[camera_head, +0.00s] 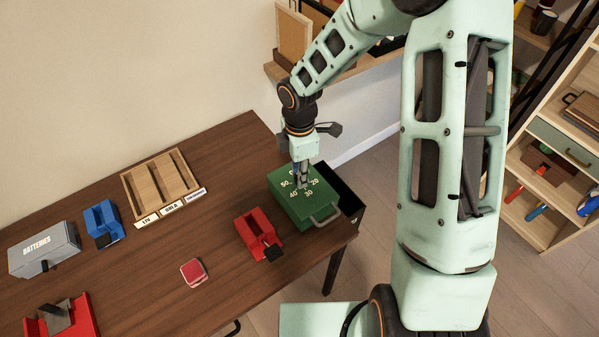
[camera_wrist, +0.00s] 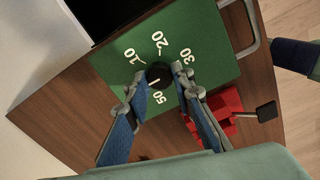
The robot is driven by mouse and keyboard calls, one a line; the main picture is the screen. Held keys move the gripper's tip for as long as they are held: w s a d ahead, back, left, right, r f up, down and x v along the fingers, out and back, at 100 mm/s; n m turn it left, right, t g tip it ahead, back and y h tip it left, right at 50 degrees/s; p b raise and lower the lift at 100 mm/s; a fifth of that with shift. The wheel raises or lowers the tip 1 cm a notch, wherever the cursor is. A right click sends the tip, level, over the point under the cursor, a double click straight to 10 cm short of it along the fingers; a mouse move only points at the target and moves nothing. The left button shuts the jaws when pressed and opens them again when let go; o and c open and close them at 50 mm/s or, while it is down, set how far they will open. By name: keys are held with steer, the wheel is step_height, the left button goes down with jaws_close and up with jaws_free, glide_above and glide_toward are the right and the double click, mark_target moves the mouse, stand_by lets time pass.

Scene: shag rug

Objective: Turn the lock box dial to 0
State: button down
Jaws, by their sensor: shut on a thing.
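The lock box is green (camera_head: 318,203), with white numbers on its top and a grey handle; it stands at the table's right end. Its top also shows in the wrist view (camera_wrist: 215,45). The round black dial (camera_wrist: 159,75) sits amid the numbers, with a short pale mark on it whose exact heading I cannot tell. My gripper (camera_head: 302,184) points down onto the box top and is shut on the dial, one finger on either side in the wrist view (camera_wrist: 158,78). Numbers 10 to 50 show around the dial; 0 is hidden, apparently behind a finger.
A red object with a black part (camera_head: 256,236) stands close left of the box. A wooden tray (camera_head: 160,188), a blue object (camera_head: 103,223), a grey batteries box (camera_head: 43,250) and a small red item (camera_head: 193,272) lie farther left. A black container (camera_head: 346,199) adjoins the box.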

steer(key=c, duration=1.7)
jaws_free()
steer(key=shift+o, duration=0.2)
steer(key=shift+r, duration=0.1)
step_height(320, 180, up, 12)
